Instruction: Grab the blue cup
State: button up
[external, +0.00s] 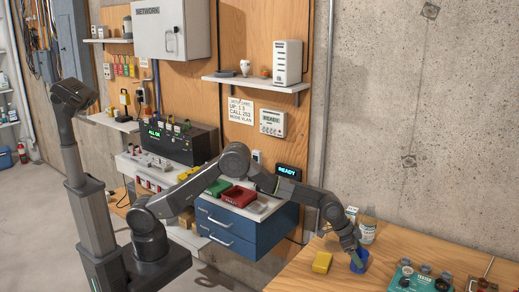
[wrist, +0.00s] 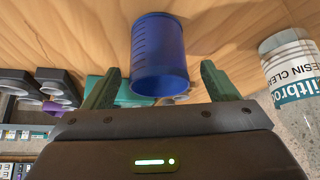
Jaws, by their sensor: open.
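The blue cup (external: 359,263) stands on the wooden table at the lower right in the external view, beside a yellow block. In the wrist view the blue cup (wrist: 159,60) appears ahead of my gripper, between its two fingers. My gripper (wrist: 158,88) is open, with one dark green finger on each side of the cup. A gap shows between each finger and the cup. In the external view my gripper (external: 350,243) reaches down at the cup, and its fingers are too small to tell apart.
The yellow block (external: 322,262) lies just left of the cup. A clear bottle with a label (external: 367,230) stands behind it and shows close at the right in the wrist view (wrist: 290,68). A teal tester box (external: 420,279) sits to the right. Bare wood (external: 440,250) lies behind that box.

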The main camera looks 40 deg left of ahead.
jog(key=shift+p+x, duration=0.55)
jog(key=shift+x, duration=1.5)
jog(key=c, duration=1.1)
